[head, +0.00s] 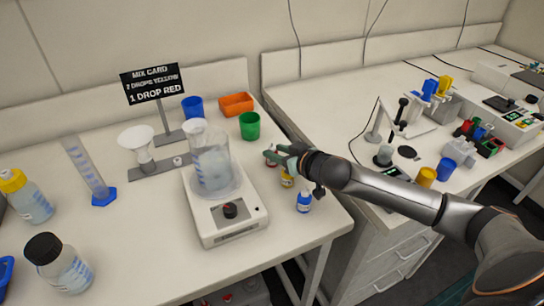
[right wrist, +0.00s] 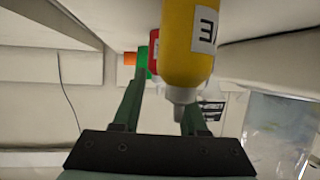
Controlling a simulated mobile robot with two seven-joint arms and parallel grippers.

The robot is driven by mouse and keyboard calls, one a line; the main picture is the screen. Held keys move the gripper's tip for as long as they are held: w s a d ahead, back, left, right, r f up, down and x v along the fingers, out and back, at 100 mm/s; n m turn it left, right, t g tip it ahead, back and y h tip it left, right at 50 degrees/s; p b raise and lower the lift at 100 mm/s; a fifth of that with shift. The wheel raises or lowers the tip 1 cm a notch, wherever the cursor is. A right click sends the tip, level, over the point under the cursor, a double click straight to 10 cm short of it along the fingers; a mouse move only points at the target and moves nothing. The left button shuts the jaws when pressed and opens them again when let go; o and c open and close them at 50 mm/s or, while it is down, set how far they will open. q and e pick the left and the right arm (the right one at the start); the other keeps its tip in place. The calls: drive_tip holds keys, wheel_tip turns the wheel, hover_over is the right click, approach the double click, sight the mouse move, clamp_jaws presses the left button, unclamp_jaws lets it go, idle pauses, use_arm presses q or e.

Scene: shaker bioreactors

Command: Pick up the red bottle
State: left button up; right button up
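The red bottle (right wrist: 152,62) shows in the right wrist view beyond my fingertips, partly hidden behind the yellow bottle (right wrist: 186,45). In the head view it is mostly hidden by my right gripper (head: 273,154), with only a little red showing below the fingers. My right gripper also shows in the right wrist view (right wrist: 160,98), its two fingers apart with nothing held. The yellow bottle stands close to the gripper, overlapping one finger in the wrist view; I cannot tell if they touch. My left gripper is not in view.
A blue bottle (head: 304,202) stands near the table edge beside the yellow one. A green cup (head: 250,126), an orange tray (head: 237,104) and a blue cup (head: 193,107) are behind. A beaker (head: 212,168) stands on a stirrer (head: 232,226) to the left.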

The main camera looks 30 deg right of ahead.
clamp_jaws()
wheel_tip(320, 180, up, 10)
drive_tip(key=p, duration=0.1)
drive_tip(key=s+a+r+m+h, duration=0.1)
drive_tip(key=s+a+r, duration=0.7)
drive_tip(key=s+a, duration=0.2)
drive_tip(key=shift+m+h, duration=0.3)
drive_tip(key=shift+h, duration=0.1)
drive_tip(key=shift+s+a, duration=0.1)
